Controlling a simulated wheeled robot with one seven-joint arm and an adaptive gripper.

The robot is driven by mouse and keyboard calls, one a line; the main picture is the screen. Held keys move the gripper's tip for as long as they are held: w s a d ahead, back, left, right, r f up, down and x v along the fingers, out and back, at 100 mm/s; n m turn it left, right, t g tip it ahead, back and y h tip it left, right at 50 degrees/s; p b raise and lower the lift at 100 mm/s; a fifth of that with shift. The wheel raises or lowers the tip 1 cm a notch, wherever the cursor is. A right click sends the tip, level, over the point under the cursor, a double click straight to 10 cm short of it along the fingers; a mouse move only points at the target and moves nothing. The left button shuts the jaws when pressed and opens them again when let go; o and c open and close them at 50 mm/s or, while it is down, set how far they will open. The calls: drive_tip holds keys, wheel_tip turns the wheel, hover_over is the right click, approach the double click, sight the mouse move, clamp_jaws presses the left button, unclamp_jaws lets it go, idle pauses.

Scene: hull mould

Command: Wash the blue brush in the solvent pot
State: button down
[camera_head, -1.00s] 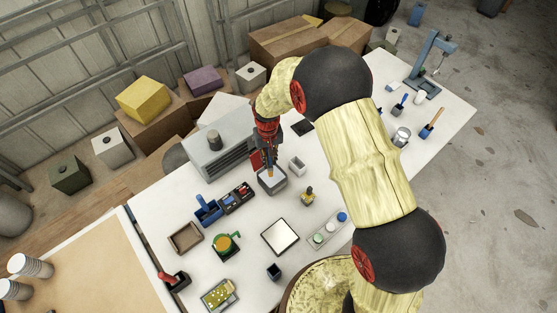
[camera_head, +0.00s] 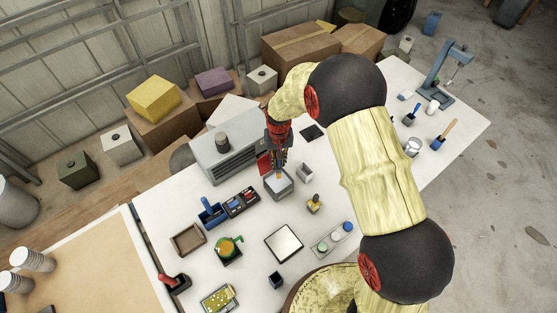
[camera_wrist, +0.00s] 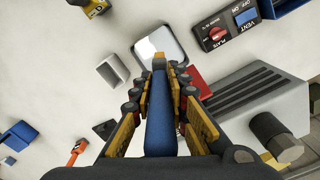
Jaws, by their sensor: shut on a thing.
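My gripper (camera_head: 278,158) is shut on the blue brush, whose blue handle (camera_wrist: 161,120) runs between the fingers in the wrist view. A square, light grey pot (camera_head: 280,188), which looks like the solvent pot, stands on the white table right below my gripper. The brush points down at the pot's opening, and its lower end shows over it in the head view. The pot also shows in the wrist view (camera_wrist: 178,62), beyond the fingertips. I cannot tell how deep the brush's tip is in the pot.
A grey vented box (camera_head: 225,152) with a knob stands close left of my gripper. A small light holder (camera_head: 304,173) sits right of the pot. A white square plate (camera_head: 284,243) lies in front.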

sight(278, 174)
drive_tip(key=shift+f+b, duration=2.65)
drive_tip(key=shift+f, duration=1.9)
drive_tip(key=shift+w+d, duration=0.1)
